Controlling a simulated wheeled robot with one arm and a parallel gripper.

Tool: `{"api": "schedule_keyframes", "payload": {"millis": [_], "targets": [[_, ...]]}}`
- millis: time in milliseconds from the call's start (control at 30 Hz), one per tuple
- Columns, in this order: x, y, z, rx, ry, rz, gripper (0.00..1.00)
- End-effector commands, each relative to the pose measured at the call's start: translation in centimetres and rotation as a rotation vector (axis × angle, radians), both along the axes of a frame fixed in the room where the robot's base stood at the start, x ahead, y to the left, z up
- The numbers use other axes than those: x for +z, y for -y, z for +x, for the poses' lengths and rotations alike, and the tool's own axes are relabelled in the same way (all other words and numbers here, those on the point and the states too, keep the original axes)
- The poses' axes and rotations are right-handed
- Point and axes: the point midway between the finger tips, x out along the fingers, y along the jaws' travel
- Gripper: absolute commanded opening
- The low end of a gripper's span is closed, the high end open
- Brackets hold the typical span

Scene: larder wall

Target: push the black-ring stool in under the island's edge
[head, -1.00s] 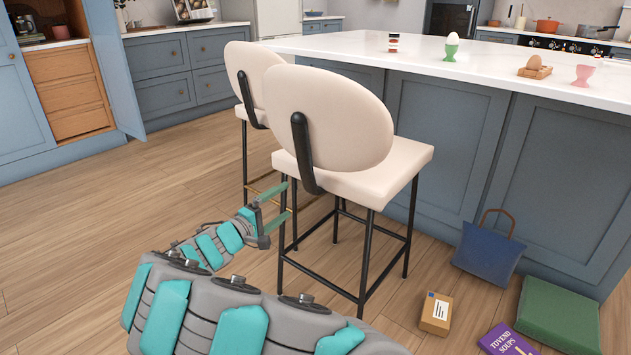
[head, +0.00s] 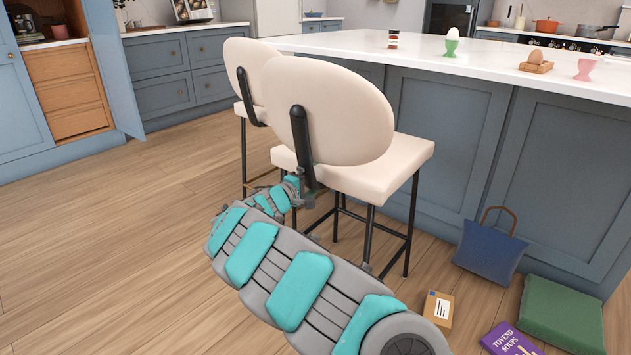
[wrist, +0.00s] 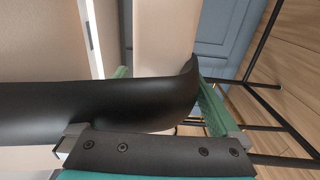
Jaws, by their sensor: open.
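The black-ring stool (head: 385,170) is the nearer of two cream stools. It stands upright in front of the island (head: 457,130), with its seat facing the island and its rounded backrest towards me. The island's white top edge (head: 560,90) is beyond it. My gripper (head: 308,190) is at the backrest's black bracket, low behind the seat. In the wrist view my gripper (wrist: 165,95) has its green fingers apart, with the black bracket (wrist: 100,105) across the space between them. Whether the fingers touch it I cannot tell.
A second stool (head: 240,65) with a brass ring stands close behind to the left. A blue bag (head: 488,250), a small box (head: 437,308), a green cushion (head: 562,315) and a purple book (head: 507,340) lie on the floor at right. The floor at left is clear.

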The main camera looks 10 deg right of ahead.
Motion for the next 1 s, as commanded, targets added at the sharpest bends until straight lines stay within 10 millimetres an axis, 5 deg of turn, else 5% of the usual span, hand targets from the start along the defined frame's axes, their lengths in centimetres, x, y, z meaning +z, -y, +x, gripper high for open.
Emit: {"api": "schedule_keyframes", "payload": {"millis": [300, 1000], "targets": [[0.06, 0.19, 0.15, 0.0, 0.0, 0.0, 0.99], [0.01, 0.17, 0.14, 0.0, -0.001, 0.001, 0.2]]}}
